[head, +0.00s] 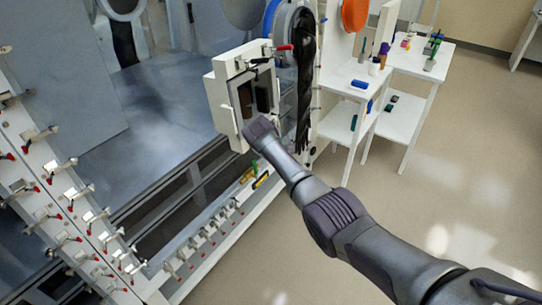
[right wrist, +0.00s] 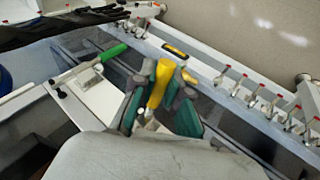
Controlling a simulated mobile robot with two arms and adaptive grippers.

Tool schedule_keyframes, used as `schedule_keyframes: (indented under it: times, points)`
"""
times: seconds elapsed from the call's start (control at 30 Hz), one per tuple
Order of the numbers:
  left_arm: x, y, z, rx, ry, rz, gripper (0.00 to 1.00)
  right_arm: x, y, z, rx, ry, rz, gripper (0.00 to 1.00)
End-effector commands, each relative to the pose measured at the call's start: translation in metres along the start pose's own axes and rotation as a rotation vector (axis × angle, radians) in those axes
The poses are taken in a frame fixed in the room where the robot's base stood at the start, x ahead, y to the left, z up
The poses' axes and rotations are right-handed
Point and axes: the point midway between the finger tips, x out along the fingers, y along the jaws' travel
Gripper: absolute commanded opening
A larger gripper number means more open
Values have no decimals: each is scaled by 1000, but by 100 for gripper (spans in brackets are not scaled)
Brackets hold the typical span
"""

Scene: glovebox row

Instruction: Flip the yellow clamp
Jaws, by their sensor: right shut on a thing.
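In the right wrist view, the yellow clamp (right wrist: 158,85) shows as a yellow handle standing up between the green-and-grey fingers of my right gripper (right wrist: 159,108). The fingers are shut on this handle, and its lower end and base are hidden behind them. In the head view, my right arm reaches in from the lower right, and its end is in front of the white box on the glovebox wall. The fingers are hard to make out there. My left gripper is in neither view.
A green-handled clamp (right wrist: 112,53) is left of the fingers. A yellow-and-black piece (right wrist: 175,50) lies on the white rail, beside a row of red-tipped clamps (right wrist: 258,97). White shelves (head: 345,80) stand right; the floor is open.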

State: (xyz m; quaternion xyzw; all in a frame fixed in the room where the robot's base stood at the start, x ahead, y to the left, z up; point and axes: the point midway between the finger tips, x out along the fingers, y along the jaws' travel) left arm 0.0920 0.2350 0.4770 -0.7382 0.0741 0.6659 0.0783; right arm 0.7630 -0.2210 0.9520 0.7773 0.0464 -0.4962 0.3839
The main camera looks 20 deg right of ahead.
Motion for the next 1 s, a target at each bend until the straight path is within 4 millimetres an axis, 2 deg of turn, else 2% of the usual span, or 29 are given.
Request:
schedule_keyframes:
  times: [0.23, 0.73, 0.77, 0.9, 1.0]
  points:
    - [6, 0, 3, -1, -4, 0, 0, -3, 2, 0, -42, -63, -4, 0]
    - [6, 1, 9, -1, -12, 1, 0, -4, 3, 0, -53, -78, -4, 0]
    - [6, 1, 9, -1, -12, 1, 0, -4, 3, 0, -53, -78, -4, 15]
    - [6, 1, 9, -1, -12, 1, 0, -4, 3, 0, -52, -77, -4, 39]
    - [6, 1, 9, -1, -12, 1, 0, -4, 3, -1, -52, -77, -4, 40]
